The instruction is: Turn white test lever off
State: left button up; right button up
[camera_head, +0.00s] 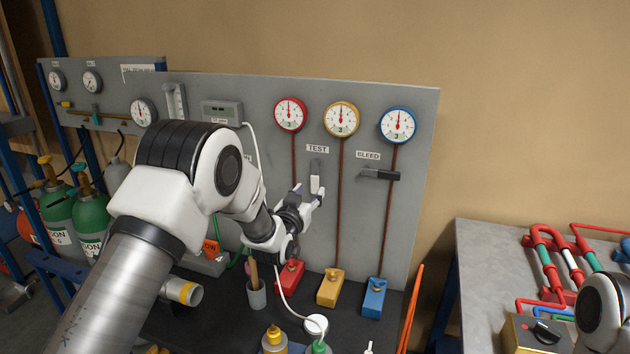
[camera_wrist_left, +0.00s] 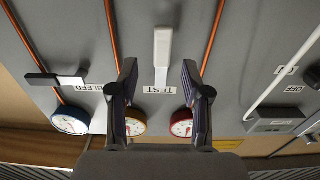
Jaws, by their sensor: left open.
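The white test lever (camera_head: 315,184) hangs straight down below the TEST label (camera_head: 317,148) on the grey panel. In the left wrist view, which sees the panel upside down, the lever (camera_wrist_left: 163,46) also points away from the label (camera_wrist_left: 160,90). My left gripper (camera_head: 309,192) is open and empty in front of the panel, close to the lever. In the left wrist view its two fingers (camera_wrist_left: 158,68) are spread, with the lever in the gap between them as seen from there. I cannot tell whether either finger touches it. My right gripper is out of view.
Red, yellow and blue gauges (camera_head: 341,119) sit above, with thin pipes down the panel. Colored blocks (camera_head: 330,287), a cup (camera_head: 257,294) and bottles (camera_head: 274,341) stand on the dark bench below.

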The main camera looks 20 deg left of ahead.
aim_at(314, 186)
pick_arm(q)
jog(key=w, duration=0.2)
jog(key=w+f+p, duration=0.1)
jog(key=w, duration=0.2)
jog(key=shift+w+a+f, duration=0.1)
jog(key=shift+w+f, duration=0.1)
jog(key=shift+w, duration=0.15)
jog(key=shift+s+r, duration=0.3)
jog(key=shift+s, duration=0.05)
jog(key=shift+s+r, duration=0.15)
jog(key=shift+s, duration=0.15)
grip_shut()
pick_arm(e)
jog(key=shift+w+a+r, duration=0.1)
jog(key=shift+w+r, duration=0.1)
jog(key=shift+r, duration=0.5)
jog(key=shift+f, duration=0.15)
